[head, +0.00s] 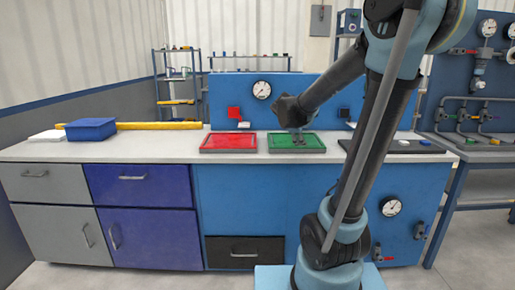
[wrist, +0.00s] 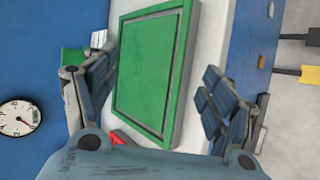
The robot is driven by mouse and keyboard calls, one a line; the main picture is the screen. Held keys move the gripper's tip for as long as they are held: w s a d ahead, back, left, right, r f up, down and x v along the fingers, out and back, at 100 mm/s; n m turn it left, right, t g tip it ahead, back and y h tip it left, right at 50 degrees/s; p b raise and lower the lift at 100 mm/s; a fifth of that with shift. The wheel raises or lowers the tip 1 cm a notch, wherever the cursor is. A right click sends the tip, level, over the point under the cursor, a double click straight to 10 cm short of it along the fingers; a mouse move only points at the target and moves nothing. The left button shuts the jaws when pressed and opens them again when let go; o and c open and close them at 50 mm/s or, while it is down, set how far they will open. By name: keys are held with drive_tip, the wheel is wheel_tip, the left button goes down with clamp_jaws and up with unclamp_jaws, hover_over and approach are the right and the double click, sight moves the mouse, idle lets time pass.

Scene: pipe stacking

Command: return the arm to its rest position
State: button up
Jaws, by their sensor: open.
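My gripper (head: 298,138) is in the head view, at the end of my arm, above the green tray on the workbench. In the wrist view my gripper (wrist: 152,92) has its two fingers spread wide apart with nothing between them. The green tray (wrist: 150,75) lies beyond the fingers and its visible floor is empty. The green tray (head: 312,147) is partly hidden by my gripper in the head view. My arm reaches up and over from the right side.
A red tray (head: 228,142) lies left of the green one. A dark board (head: 395,146) with small parts is at the right, partly behind my arm. A blue box (head: 91,129) and a yellow bar (head: 160,126) are at the left. A blue panel with a gauge (head: 261,90) stands behind.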

drive_tip(key=s+f+m+g+y, duration=0.1)
drive_tip(key=s+f+m, duration=0.4)
drive_tip(key=s, duration=0.6)
drive_tip(key=s+f+m+g+y, duration=0.2)
drive_tip(key=s+f, duration=0.4)
drive_tip(key=s, duration=0.6)
drive_tip(key=s+f+m+g+y, duration=0.2)
drive_tip(key=s+f+m+g, duration=0.2)
drive_tip(key=s+m, duration=0.3)
drive_tip(key=s+f, duration=0.1)
drive_tip(key=s, duration=0.3)
drive_tip(key=shift+s+f+m, duration=0.15)
drive_tip(key=shift+s+m, duration=0.15)
drive_tip(key=shift+s, duration=0.05)
drive_tip(key=shift+w, duration=0.1)
drive_tip(key=shift+w+f, duration=0.2)
drive_tip(key=shift+w, duration=0.15)
